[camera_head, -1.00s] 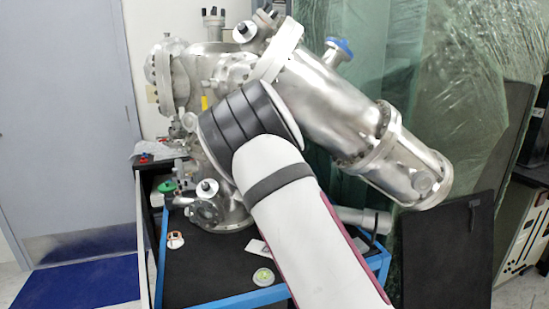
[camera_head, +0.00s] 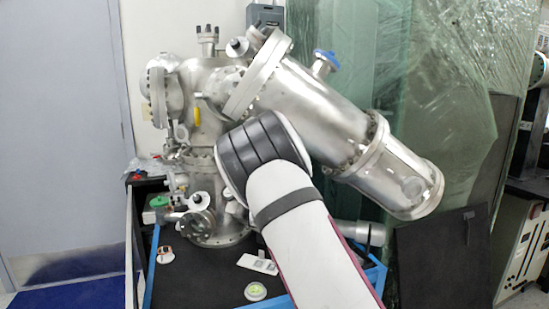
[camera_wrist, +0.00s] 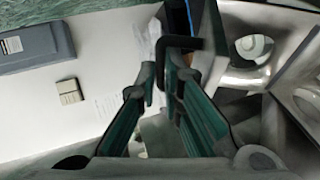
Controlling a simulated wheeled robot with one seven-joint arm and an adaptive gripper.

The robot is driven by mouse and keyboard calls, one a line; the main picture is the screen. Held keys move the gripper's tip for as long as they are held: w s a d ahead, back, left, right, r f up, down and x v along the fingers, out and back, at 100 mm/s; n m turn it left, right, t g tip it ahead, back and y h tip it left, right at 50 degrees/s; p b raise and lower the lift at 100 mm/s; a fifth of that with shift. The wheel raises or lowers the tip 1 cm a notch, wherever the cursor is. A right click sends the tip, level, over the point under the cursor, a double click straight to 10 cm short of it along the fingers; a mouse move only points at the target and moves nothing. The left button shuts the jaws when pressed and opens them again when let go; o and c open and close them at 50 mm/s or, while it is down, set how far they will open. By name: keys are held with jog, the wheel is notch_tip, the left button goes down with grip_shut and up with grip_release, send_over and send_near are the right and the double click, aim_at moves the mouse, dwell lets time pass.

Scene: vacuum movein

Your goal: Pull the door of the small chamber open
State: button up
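The steel vacuum apparatus (camera_head: 205,115) stands on a black-topped cart, with a large slanted cylinder at upper right. A small round flange with a window (camera_head: 196,224) sits low on its left side. I cannot tell for sure which part is the small chamber's door. In the wrist view, a black angled handle (camera_wrist: 181,43) reaches down near my gripper's fingertips (camera_wrist: 164,80). The teal-padded fingers are apart, with the handle's end seemingly between or just beyond them; contact is unclear. Metal parts with round openings (camera_wrist: 252,48) lie to the right. My arm hides the gripper in the head view.
The blue-framed cart (camera_head: 370,275) has a black top (camera_head: 200,278). A small round dish (camera_head: 255,291), a white card (camera_head: 257,263) and a small white-orange part (camera_head: 165,255) lie on it. Green plastic sheeting (camera_head: 440,100) hangs behind. A grey door (camera_head: 55,140) is at left.

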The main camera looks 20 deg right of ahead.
jog(key=o, duration=0.4)
jog(key=shift+w+d+r+t, duration=0.35)
jog(key=shift+d+r+t, duration=0.2)
jog(key=shift+r, duration=0.3)
jog(key=shift+o, duration=0.2)
jog(key=shift+d, duration=0.1)
jog(key=shift+s+a, duration=0.3)
jog(key=shift+s, duration=0.05)
jog(key=v, duration=0.7)
jog(key=shift+r+g, duration=0.3)
jog(key=shift+g, duration=0.05)
jog(key=shift+a, duration=0.1)
